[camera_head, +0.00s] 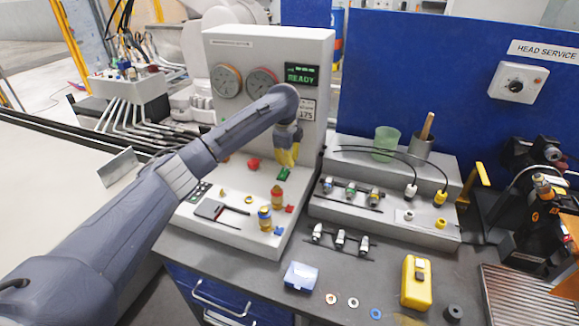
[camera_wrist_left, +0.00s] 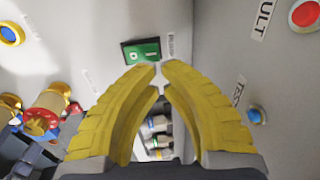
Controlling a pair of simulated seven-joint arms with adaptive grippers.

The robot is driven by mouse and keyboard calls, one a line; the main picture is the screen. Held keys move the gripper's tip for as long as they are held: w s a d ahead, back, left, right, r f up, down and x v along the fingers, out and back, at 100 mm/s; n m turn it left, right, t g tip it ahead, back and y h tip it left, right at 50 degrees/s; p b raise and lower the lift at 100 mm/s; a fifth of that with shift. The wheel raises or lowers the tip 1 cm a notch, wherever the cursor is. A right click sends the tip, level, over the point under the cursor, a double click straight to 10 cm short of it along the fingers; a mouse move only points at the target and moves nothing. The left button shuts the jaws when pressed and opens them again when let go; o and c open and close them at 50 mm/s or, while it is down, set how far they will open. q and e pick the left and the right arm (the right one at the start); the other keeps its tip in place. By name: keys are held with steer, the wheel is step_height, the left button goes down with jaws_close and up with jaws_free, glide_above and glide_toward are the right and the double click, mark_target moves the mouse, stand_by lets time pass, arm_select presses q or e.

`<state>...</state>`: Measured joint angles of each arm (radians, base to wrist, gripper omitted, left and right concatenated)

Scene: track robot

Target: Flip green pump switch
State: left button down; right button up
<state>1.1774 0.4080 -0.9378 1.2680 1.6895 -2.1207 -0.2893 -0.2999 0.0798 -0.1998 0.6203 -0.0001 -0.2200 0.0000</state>
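The green pump switch (camera_head: 284,174) is a small green rocker in a dark frame on the sloped panel of the grey console. In the left wrist view the switch (camera_wrist_left: 141,50) shows "0" and "I" marks and lies just beyond the fingertips. My left gripper (camera_head: 287,157) points down just above the switch. Its yellow fingers (camera_wrist_left: 159,70) curve together with their tips almost meeting and nothing between them. I see no clear contact with the switch. My right gripper is in neither view.
The console (camera_head: 315,60) has gauges and a READY display. A red button (camera_wrist_left: 306,13), a blue button (camera_wrist_left: 257,115) and a red-handled valve (camera_wrist_left: 42,118) surround the switch. A grey connector rack (camera_head: 335,207) stands to the right. A yellow device (camera_head: 416,283) lies on the bench.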

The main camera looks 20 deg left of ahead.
mark_target(290, 172)
arm_select(q)
steer(key=shift+w+f, duration=0.15)
steer(key=shift+f, duration=0.6)
steer(key=shift+w+f, duration=0.15)
steer(key=shift+f, duration=0.6)
steer(key=shift+w+f, duration=0.15)
steer(key=shift+f, duration=0.35)
steer(key=shift+r, duration=0.9)
steer(key=shift+r, duration=0.3)
step_height(290, 172, up, 11)
steer(key=s, duration=0.2)
steer(key=shift+s, duration=0.15)
